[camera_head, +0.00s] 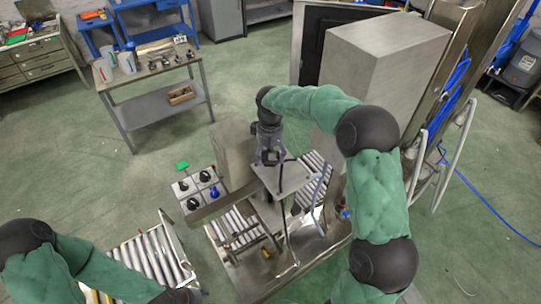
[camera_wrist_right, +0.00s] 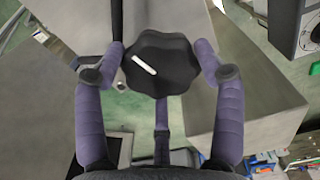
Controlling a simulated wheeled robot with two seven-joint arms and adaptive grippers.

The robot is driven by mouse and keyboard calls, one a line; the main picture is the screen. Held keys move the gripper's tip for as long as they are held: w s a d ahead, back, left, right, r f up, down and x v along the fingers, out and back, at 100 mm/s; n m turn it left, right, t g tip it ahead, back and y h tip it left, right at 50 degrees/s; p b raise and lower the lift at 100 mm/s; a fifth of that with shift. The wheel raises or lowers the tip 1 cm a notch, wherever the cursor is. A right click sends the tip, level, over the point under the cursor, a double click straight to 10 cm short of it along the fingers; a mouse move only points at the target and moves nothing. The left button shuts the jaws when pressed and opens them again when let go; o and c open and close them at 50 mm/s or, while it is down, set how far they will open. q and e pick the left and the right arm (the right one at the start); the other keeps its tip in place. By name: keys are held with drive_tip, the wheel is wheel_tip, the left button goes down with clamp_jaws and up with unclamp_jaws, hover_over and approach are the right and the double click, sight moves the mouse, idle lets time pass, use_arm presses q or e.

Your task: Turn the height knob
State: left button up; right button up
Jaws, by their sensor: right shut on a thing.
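The height knob (camera_wrist_right: 160,64) is a black, lobed knob with a white pointer line that slants down to the right in the right wrist view. My right gripper (camera_wrist_right: 160,66) is shut on it, one purple finger on each side. In the head view my right gripper (camera_head: 270,157) points down at the machine, above a flat metal plate (camera_head: 283,178). The knob cannot be made out there. My left arm crosses the bottom left of the head view, and its gripper is outside the picture.
A control box (camera_head: 198,187) with several dark knobs stands left of the machine. Roller conveyors (camera_head: 150,258) lie at the lower left. A large metal cabinet (camera_head: 385,65) rises behind my right arm. A workbench (camera_head: 150,77) stands at the back left, with open green floor around it.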

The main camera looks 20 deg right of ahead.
drive_tip(key=shift+m, duration=0.4)
drive_tip(key=o, duration=1.1)
drive_tip(key=shift+w, duration=0.1)
drive_tip(key=shift+a, duration=0.1)
drive_tip(key=shift+r, duration=0.1)
wheel_tip(320, 180, up, 12)
drive_tip(key=shift+f, duration=0.15)
